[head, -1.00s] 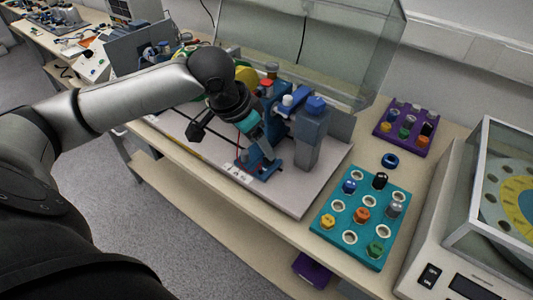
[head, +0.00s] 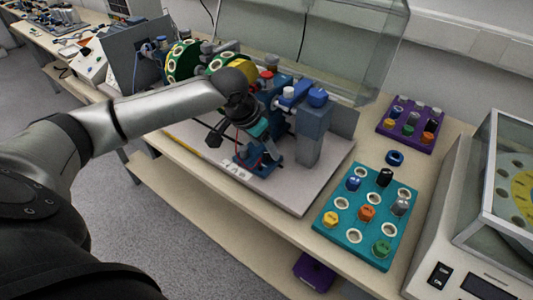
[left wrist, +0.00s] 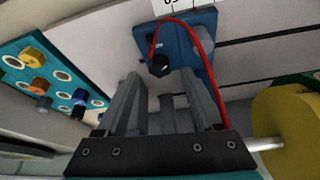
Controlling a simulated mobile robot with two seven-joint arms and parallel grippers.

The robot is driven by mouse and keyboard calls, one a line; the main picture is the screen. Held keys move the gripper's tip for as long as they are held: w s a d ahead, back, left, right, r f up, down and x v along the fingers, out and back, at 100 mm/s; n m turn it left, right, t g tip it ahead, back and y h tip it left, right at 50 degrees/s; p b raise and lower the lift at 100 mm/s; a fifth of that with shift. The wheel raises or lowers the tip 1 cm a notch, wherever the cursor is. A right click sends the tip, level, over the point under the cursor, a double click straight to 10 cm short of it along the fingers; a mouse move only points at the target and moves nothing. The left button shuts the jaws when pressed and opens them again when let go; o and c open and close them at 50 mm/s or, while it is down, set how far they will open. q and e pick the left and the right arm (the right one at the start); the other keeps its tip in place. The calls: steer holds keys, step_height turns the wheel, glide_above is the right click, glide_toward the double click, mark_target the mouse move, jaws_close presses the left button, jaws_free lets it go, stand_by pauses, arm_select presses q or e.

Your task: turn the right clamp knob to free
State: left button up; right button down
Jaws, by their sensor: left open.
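My left gripper (head: 272,156) points down beside the blue and grey clamp rig on the white base plate (head: 300,196). In the left wrist view its two fingers (left wrist: 165,95) are apart with nothing held between them. A small dark knob-like part (left wrist: 158,67) with a red cable lies beyond the fingers, against a blue block (left wrist: 190,40). In the head view a blue cap (head: 317,97) tops the grey post (head: 310,135), and a red cap (head: 266,74) stands farther left. I cannot tell which part is the right clamp knob. My right gripper is not in view.
A yellow drum (left wrist: 290,118) is close to the gripper's right in the left wrist view. A clear cover (head: 345,45) stands behind the rig. A teal tray (head: 345,236) of knobs, a blue ring (head: 394,158) and a purple tray (head: 411,124) are to the right.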

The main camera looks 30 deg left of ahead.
mark_target(269, 155)
arm_select(q)
steer(key=shift+x, duration=1.2)
jaws_close()
